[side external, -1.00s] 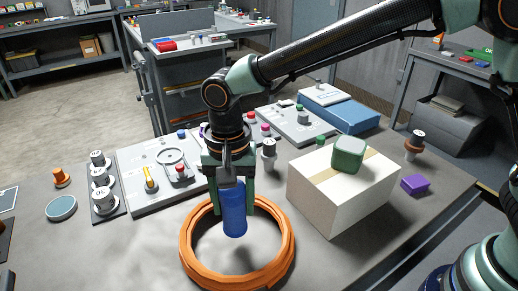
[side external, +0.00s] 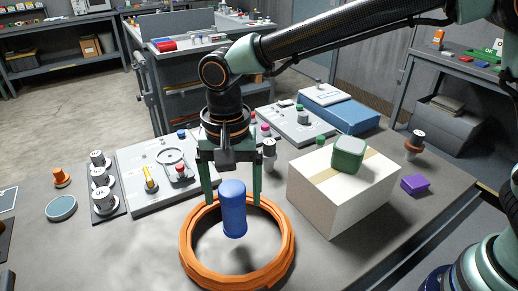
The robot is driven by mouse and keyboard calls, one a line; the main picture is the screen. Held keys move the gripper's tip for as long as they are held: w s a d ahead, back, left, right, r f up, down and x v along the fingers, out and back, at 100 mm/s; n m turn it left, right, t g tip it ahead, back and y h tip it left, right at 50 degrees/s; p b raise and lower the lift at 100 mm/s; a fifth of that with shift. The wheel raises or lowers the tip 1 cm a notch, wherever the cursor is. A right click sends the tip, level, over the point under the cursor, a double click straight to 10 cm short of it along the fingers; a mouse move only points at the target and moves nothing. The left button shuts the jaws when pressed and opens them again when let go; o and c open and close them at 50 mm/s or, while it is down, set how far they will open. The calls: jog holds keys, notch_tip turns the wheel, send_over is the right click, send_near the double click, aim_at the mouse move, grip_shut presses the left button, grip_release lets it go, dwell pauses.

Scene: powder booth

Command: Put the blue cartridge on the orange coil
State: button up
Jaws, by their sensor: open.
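The blue cartridge (side external: 232,212) is upright and overlaps the far rim of the orange coil (side external: 190,258) in the picture. Its lower end shows against the coil's open middle, with a dark shadow just below. I cannot tell whether it touches the table or the coil. My gripper (side external: 232,196) is above it, pointing down and open. The two green fingers stand apart on either side of the cartridge's upper part, with a visible gap on both sides. The far part of the coil is partly hidden behind the cartridge.
A cardboard box (side external: 330,205) with a green rounded block (side external: 348,155) on top stands close to the right. A purple block (side external: 414,184) lies beyond it. A grey control panel (side external: 140,185) is behind left, with a teal disc (side external: 61,208) further left. The front left table is clear.

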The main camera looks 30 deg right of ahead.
notch_tip(320, 180, up, 9)
jog(key=shift+f, duration=0.1)
jog(key=shift+d+r, duration=0.1)
jog(key=shift+r, duration=0.15)
jog(key=s+d+r+n+t, duration=0.1)
jog(key=d+n+t, duration=0.1)
jog(key=d, duration=0.8)
jog(key=s+d+r+n+t, duration=0.1)
jog(key=d+r+n, duration=0.1)
jog(key=d, duration=0.9)
jog(key=s+d+f+n+t, duration=0.2)
jog(key=s+d+f, duration=0.2)
jog(key=d, duration=0.3)
jog(key=shift+s+d+t, duration=0.3)
jog(key=shift+s, duration=0.1)
